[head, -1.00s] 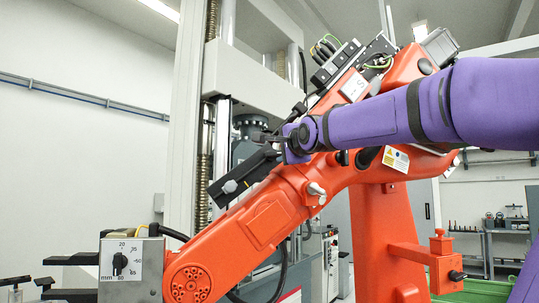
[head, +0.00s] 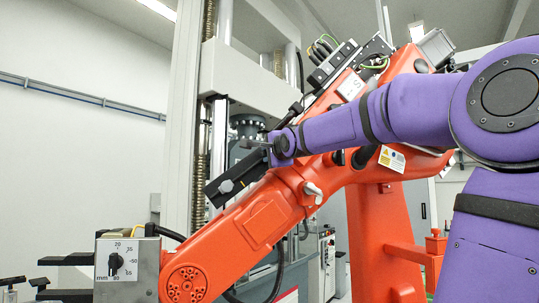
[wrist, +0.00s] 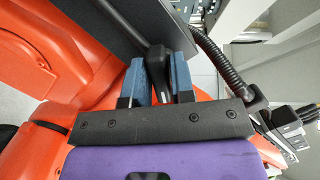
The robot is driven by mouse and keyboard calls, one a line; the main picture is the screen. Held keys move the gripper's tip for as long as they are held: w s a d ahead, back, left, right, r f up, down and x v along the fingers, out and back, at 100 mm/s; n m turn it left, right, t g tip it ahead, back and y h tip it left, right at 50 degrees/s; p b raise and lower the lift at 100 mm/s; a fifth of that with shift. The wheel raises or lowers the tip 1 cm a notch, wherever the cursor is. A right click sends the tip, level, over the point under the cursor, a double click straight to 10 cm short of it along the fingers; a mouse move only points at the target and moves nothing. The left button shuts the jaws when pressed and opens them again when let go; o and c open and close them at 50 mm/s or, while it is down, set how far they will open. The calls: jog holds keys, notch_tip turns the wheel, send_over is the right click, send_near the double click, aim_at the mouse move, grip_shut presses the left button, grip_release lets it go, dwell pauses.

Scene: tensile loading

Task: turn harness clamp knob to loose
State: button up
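The harness clamp knob appears to be the black upright handle (wrist: 157,68) in the wrist view, in front of a dark flat plate (wrist: 100,22). My gripper (wrist: 159,62) has one blue finger on each side of this handle, very close to it. Whether both fingers press on it is unclear. In the head view my gripper (head: 262,143) is at the end of the purple arm, by the black box (head: 236,176) on the orange robot's arm. The knob's setting cannot be read.
A ribbed black hose (wrist: 219,62) runs close to the right of my gripper. The orange robot arm (head: 235,235) lies below and behind it. A grey box with a millimetre dial (head: 116,262) stands at lower left. The testing machine's column (head: 182,110) rises behind.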

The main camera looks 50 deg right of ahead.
grip_shut()
jog(key=shift+n, duration=0.3)
jog(key=n, duration=0.4)
jog(key=shift+g, duration=0.4)
jog(key=n, duration=0.5)
jog(key=shift+d+f+g+h, duration=0.1)
jog(key=shift+g+h, duration=0.2)
jog(key=shift+g, duration=0.1)
jog(key=n, duration=0.4)
jog(key=shift+s+d+n+g+h, duration=0.1)
jog(key=shift+s+n+g+h, duration=0.05)
jog(key=shift+n+g+h, duration=0.25)
jog(key=n+h, duration=0.1)
jog(key=n, duration=0.4)
jog(key=shift+g, duration=0.4)
jog(key=shift+n, duration=0.3)
